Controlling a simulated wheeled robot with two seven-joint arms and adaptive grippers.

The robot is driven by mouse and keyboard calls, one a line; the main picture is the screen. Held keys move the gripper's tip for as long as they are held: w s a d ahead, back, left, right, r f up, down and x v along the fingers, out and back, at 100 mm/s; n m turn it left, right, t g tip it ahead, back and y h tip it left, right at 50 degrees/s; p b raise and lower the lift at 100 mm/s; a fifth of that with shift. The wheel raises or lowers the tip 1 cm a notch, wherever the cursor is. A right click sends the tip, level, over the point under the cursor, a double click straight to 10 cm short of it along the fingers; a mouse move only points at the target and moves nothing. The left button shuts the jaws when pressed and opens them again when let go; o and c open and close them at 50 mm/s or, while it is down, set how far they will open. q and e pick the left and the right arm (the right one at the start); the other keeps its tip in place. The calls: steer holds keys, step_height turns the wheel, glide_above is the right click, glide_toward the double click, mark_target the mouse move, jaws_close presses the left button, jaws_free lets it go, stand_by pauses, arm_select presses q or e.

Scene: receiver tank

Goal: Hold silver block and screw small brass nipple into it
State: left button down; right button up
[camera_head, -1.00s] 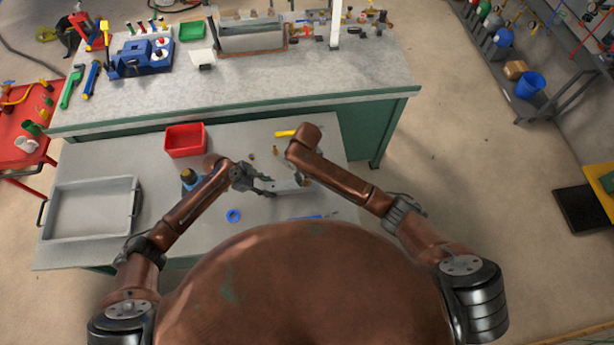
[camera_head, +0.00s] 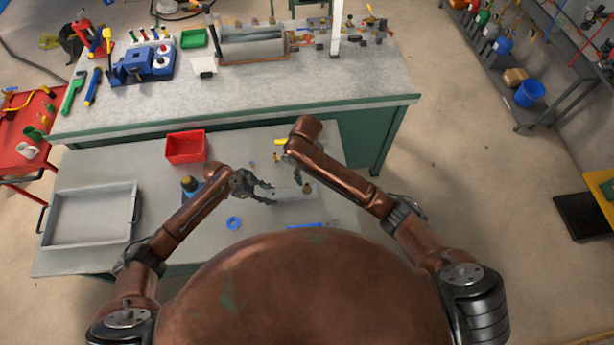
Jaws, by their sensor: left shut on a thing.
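My left gripper (camera_head: 264,193) is shut on the silver block (camera_head: 286,194), a pale bar low over the front table, at its left end. A small brass-coloured piece (camera_head: 307,188) shows at the block's right end; I cannot tell whether it is screwed in or only in line with it. Another small brass piece (camera_head: 275,157) is behind the block; I cannot tell which one is the nipple. My right forearm reaches in from the right, and its wrist bends down behind the block.
A red bin (camera_head: 185,147) stands at the table's back, and a grey tray (camera_head: 90,215) at its left. A blue ring (camera_head: 233,223) lies in front. A yellow item (camera_head: 281,142) is partly hidden by my right wrist.

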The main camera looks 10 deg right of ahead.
arm_select(q)
steer(key=c, duration=1.6)
jaws_free()
steer(key=shift+a+f, duration=0.25)
arm_select(e)
steer(key=shift+w, duration=0.1)
arm_select(q)
steer(key=o, duration=0.3)
steer(key=shift+d+r, duration=0.1)
arm_select(e)
steer(key=shift+f, duration=0.1)
arm_select(q)
steer(key=shift+d, duration=0.1)
steer(key=shift+r, duration=0.1)
steer(key=v, duration=1.2)
arm_select(e)
steer(key=shift+a, duration=0.1)
